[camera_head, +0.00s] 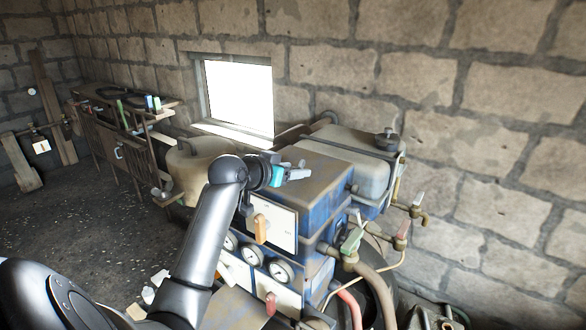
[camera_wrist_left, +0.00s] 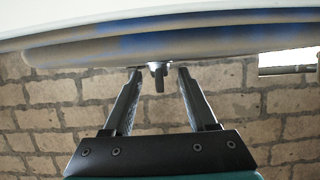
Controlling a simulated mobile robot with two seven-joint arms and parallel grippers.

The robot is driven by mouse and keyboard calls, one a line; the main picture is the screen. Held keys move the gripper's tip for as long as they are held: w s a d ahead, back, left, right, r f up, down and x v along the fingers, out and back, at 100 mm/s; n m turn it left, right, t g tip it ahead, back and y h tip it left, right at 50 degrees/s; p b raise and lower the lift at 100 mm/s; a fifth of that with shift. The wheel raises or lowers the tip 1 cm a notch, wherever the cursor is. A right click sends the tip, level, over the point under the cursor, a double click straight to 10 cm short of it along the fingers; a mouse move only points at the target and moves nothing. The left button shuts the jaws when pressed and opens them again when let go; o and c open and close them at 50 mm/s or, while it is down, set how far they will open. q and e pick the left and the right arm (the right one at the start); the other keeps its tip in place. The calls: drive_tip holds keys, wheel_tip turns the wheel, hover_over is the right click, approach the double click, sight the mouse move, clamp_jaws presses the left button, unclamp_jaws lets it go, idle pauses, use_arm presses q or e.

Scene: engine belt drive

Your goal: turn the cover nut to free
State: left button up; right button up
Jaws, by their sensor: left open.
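The cover nut (camera_wrist_left: 158,77) is a small metal nut with a dark stem. In the left wrist view it stands out from the edge of a worn blue and tan cover (camera_wrist_left: 90,50). My left gripper (camera_wrist_left: 157,72) is open, with one finger on each side of the nut and a visible gap to both. In the head view my left gripper (camera_head: 292,174) is at the upper front edge of the blue engine housing (camera_head: 325,176). The nut cannot be made out there. My right gripper is not in view.
A white panel with an orange handle (camera_head: 261,228) and round gauges (camera_head: 281,271) are below the gripper. Pipes and valves (camera_head: 352,240) stick out on the right. A grey tank (camera_head: 352,165) stands behind, near the stone wall. A rack (camera_head: 120,135) stands on the left; the floor before it is mostly clear.

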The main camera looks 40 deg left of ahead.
use_arm(q)
drive_tip(key=shift+w, duration=0.1)
drive_tip(key=shift+c, duration=0.2)
clamp_jaws()
idle(0.4)
